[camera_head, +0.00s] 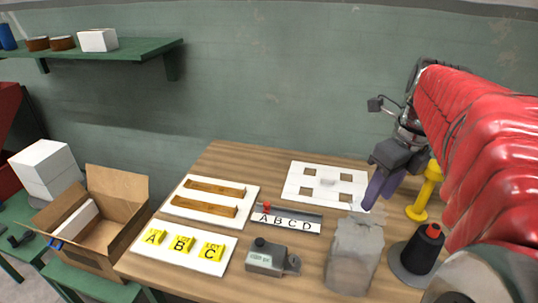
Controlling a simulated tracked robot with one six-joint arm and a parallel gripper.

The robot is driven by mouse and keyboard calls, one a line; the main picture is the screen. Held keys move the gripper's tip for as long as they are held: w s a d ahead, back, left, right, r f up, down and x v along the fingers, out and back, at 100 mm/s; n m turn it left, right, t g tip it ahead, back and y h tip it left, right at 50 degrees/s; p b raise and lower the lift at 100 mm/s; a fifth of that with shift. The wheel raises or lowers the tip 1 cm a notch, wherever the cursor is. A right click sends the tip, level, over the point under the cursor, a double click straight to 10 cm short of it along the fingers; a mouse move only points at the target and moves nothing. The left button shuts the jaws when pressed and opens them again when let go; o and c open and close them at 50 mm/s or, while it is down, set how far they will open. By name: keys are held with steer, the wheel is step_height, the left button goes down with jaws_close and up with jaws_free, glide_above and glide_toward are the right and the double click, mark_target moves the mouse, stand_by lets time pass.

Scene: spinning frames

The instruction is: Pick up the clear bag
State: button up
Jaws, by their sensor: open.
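A greyish, see-through bag-like thing (355,258), which looks like the clear bag, stands upright at the front of the wooden table, right of centre. My gripper (378,190) has dark purple fingers and points down above the table, behind the bag and a little to its right. It is open, and nothing shows between its fingers. It is apart from the bag and close to the right edge of a white board with square openings (298,184). The exact gap between the fingers is hard to see from this side.
A yellow post (424,192) and a dark cone-shaped spool (420,255) stand right of the bag. A grey box-like device (268,258) is to its left. A lettered strip (287,222) and yellow A, B, C blocks (182,244) lie further left. An open carton (127,190) stands beside the table.

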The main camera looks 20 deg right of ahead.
mark_target(367, 215)
steer(key=shift+w+f, duration=0.2)
steer(key=shift+f, duration=0.95)
steer(key=shift+w+f, duration=0.15)
steer(key=shift+f, duration=1)
steer(key=shift+w+a+f, duration=0.1)
steer(key=shift+w+f, duration=0.05)
steer(key=shift+f, duration=0.7)
steer(key=shift+w+d+f, duration=0.1)
steer(key=shift+w+f, duration=0.1)
steer(key=shift+f, duration=0.65)
steer(key=shift+w+a+f, duration=0.1)
steer(key=shift+w+f, duration=0.05)
steer(key=shift+f, duration=0.7)
steer(key=shift+c, duration=0.5)
jaws_close()
